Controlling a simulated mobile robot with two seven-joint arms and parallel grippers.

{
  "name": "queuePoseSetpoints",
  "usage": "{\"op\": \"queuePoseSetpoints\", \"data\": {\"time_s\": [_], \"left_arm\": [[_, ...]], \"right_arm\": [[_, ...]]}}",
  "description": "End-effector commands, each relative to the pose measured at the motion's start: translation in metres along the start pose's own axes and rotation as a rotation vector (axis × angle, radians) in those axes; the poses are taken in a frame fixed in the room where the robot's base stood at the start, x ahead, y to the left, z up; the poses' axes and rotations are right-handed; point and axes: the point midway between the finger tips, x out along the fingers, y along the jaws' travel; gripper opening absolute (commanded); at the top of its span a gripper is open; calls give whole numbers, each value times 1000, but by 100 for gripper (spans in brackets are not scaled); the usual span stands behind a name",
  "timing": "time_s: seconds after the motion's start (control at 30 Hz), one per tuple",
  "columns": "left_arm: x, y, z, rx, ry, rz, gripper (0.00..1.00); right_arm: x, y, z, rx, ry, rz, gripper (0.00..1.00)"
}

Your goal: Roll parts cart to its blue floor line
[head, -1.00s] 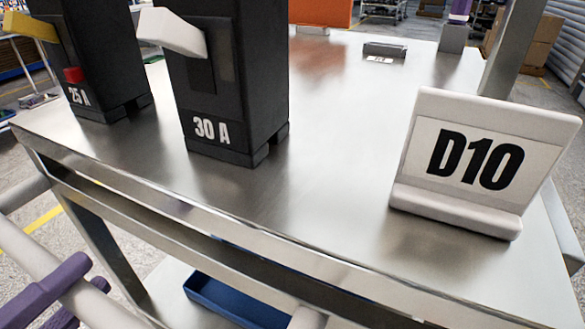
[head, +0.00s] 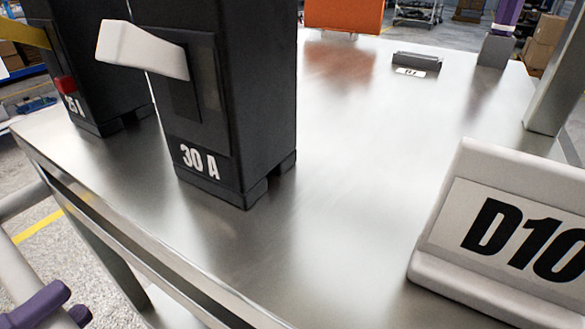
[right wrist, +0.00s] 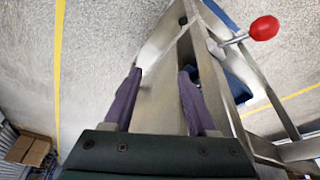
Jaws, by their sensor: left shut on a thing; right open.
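The steel-topped cart or bench (head: 350,190) fills the head view; I cannot tell for certain that it is the parts cart. A pale round bar (head: 18,265) runs along its left side. My left gripper (head: 45,308), with purple fingers, is shut on this bar at the lower left, partly cut off. In the right wrist view my right gripper (right wrist: 158,85) is open, its two purple fingers apart over a steel surface. A steel frame (right wrist: 215,85) and a lever with a red knob (right wrist: 263,28) lie beyond.
A 30 A breaker (head: 240,100), a 25 A breaker (head: 85,70) and a D10 sign (head: 510,235) stand on the steel top. Yellow floor lines show in the head view (head: 38,226) and right wrist view (right wrist: 57,70). Cardboard boxes (right wrist: 28,149) are at lower left.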

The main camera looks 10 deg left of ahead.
Motion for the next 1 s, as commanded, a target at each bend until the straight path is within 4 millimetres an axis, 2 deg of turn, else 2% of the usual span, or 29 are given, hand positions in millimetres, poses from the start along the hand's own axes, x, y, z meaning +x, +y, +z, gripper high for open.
{"op": "queuePoseSetpoints", "data": {"time_s": [1.0], "left_arm": [[-52, 1, 0, -1, -2, 3, 0]], "right_arm": [[3, 1, 1, -4, 0, 3, 57]]}}
